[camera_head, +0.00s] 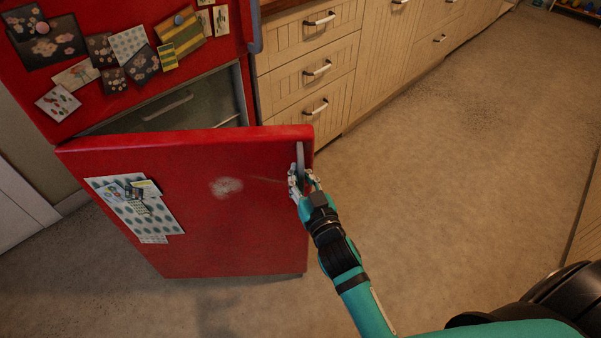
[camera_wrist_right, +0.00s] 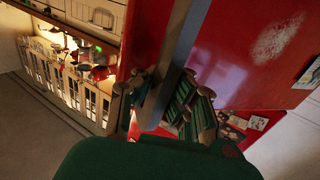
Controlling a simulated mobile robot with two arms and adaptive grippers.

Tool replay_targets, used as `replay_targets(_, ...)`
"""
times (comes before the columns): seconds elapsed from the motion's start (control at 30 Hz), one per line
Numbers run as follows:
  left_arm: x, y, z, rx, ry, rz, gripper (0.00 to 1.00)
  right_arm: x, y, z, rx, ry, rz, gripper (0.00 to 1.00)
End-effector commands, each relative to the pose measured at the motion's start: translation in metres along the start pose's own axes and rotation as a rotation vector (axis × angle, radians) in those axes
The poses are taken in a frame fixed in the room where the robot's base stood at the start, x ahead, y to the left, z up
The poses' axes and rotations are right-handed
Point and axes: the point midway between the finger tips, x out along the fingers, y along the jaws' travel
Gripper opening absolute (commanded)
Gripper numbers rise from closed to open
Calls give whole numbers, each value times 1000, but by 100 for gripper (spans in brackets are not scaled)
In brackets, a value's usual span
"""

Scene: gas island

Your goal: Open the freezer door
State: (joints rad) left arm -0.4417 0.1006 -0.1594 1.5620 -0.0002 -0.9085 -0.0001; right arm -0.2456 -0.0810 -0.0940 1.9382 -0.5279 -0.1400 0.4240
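The red freezer door (camera_head: 220,200) is the lower door of the red fridge. It stands swung open, and part of the grey interior (camera_head: 190,105) shows behind its top edge. Its grey handle (camera_head: 301,160) is a bar along the door's right edge. My right gripper (camera_head: 303,181) is at this handle. In the right wrist view the handle (camera_wrist_right: 176,75) runs between the fingers of my right gripper (camera_wrist_right: 170,105), which appear closed around it. My left gripper is out of view.
Wooden drawers (camera_head: 317,70) with metal handles stand right of the fridge. The upper red fridge door (camera_head: 90,60) is covered with cards and magnets. Open brown floor (camera_head: 430,180) lies to the right of the freezer door.

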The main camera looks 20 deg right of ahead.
Motion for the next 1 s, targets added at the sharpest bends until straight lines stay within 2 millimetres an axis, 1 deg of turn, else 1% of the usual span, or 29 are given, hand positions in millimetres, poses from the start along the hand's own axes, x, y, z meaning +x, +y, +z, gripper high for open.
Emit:
replay_targets(0.03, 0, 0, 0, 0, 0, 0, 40, 0, 5, -1, -6, 1, 8, 0)
replay_targets(0.07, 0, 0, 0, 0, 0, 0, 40, 0, 5, -1, -6, 1, 8, 0)
replay_targets(0.3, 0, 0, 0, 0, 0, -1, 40, 0, 4, 0, -5, 0, 6, 31)
replay_targets(0.37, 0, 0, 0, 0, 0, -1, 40, 0, 3, 0, -4, 0, 5, 39)
replay_targets(0.4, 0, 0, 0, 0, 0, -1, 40, 0, 3, 0, -4, 0, 5, 40)
replay_targets(0.63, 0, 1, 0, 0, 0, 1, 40, 0, 2, 0, -2, -1, 3, 40)
replay_targets(0.73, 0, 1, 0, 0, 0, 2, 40, -6, 2, 1, -1, -3, 3, 40)
replay_targets(0.87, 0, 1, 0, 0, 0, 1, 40, -26, 2, 2, -1, -4, 4, 40)
replay_targets(1.0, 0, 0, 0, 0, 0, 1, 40, -57, 2, 2, -1, -6, 5, 40)
